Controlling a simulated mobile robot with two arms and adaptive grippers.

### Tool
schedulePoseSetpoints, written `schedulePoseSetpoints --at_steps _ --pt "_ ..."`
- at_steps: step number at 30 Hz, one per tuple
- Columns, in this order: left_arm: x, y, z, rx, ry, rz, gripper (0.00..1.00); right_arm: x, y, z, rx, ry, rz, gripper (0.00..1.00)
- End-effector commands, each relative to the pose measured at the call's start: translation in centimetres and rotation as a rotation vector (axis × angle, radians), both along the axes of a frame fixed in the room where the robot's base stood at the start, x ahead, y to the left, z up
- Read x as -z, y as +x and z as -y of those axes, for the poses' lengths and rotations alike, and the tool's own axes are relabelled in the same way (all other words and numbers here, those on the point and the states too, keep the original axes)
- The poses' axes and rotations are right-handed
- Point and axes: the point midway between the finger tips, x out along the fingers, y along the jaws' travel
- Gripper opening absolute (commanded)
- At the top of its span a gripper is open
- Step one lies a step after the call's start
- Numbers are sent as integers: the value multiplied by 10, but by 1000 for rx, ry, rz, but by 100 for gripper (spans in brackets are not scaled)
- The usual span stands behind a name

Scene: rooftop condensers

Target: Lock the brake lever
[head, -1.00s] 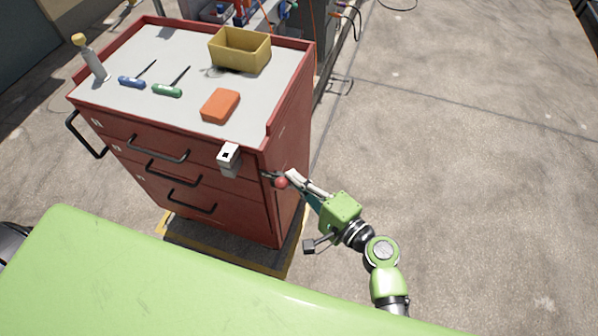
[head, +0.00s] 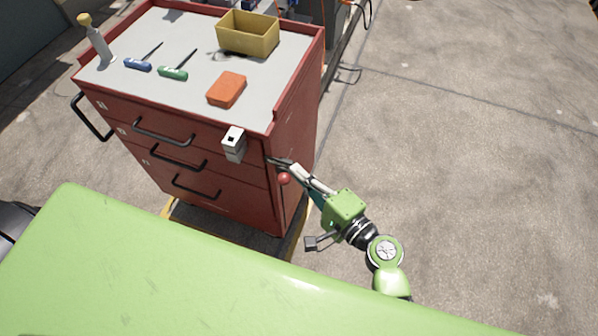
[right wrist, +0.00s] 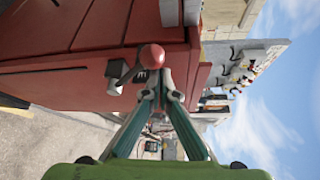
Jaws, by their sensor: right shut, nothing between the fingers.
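The brake lever shows as a red ball knob (head: 284,178) by the near right corner of the red tool cabinet (head: 290,150). In the right wrist view, the red knob (right wrist: 152,56) and its grey arm stand out from the cabinet, just above and left of my fingertips. My right gripper (head: 295,169) is shut and empty, its fingers right beside the knob. In the wrist view its fingertips (right wrist: 163,80) meet close to the knob; I cannot tell whether they touch it. My left gripper is not in view.
Concrete floor (head: 460,150) to the right is open.

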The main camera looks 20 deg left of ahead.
Motion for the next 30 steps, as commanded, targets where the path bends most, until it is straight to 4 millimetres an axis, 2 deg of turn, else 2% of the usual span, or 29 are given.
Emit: schedulePoseSetpoints --at_steps 5,12,18,23,30 --pt "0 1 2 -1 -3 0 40 0 -12 21 1 -5 0 0" --pt "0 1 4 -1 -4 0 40 -5 -40 64 0 -4 -3 0" --pt "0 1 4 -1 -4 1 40 -9 -57 90 0 -1 -2 0" --pt "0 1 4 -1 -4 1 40 -11 -62 99 0 -1 -1 0" --pt "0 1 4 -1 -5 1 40 -12 -62 100 0 0 0 0"
